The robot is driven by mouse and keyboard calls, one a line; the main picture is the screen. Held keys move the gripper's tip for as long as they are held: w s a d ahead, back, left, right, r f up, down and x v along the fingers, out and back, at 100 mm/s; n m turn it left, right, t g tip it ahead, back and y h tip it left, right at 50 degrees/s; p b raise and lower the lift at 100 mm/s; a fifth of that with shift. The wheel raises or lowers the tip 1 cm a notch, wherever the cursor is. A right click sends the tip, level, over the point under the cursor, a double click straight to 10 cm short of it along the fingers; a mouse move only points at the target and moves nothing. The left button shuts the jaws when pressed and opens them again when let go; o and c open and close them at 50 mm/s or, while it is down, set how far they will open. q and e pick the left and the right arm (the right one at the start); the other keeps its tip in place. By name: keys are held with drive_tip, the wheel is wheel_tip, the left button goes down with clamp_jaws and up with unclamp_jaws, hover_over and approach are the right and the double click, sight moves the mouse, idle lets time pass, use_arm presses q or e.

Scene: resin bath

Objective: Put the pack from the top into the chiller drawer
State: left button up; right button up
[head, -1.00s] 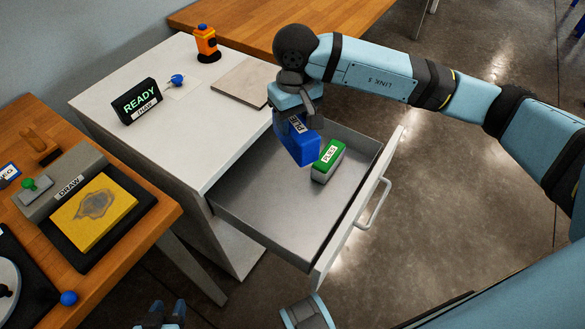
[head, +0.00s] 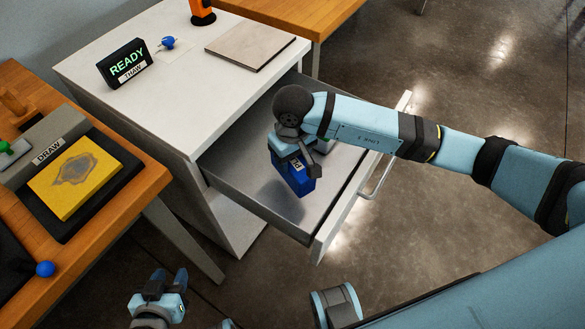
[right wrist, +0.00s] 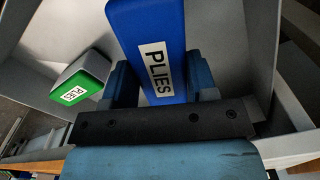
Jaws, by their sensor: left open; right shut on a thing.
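A blue pack (head: 290,178) with a white label is held in my right gripper (head: 298,160), which is shut on it, inside the outline of the open chiller drawer (head: 240,178). In the right wrist view the blue pack (right wrist: 150,35) reads "PLIES" and sits between the fingers. I cannot tell whether it touches the drawer floor. A green-topped pack (right wrist: 82,80) lies in the drawer, to the left in the right wrist view; my arm mostly hides it in the head view. My left gripper (head: 168,280) is open and empty, low in the head view, away from the drawer.
The white cabinet top (head: 170,105) holds a "READY" sign (head: 124,64), a small blue item (head: 168,42), a flat board (head: 250,45) and an orange device (head: 201,10). A wooden bench (head: 130,200) with a yellow pad (head: 75,175) stands left. Floor is clear right of the drawer.

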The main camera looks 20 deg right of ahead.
drive_tip(key=shift+f, duration=2.55)
drive_tip(key=shift+f+b, duration=0.1)
drive_tip(key=shift+b, duration=0.2)
drive_tip(key=shift+f, duration=0.15)
drive_tip(key=o, duration=1)
drive_tip(key=shift+o, duration=0.2)
wheel_tip(320, 180, up, 11)
drive_tip(key=shift+r+p, duration=0.2)
drive_tip(key=shift+p, duration=0.3)
drive_tip(key=shift+r, duration=0.55)
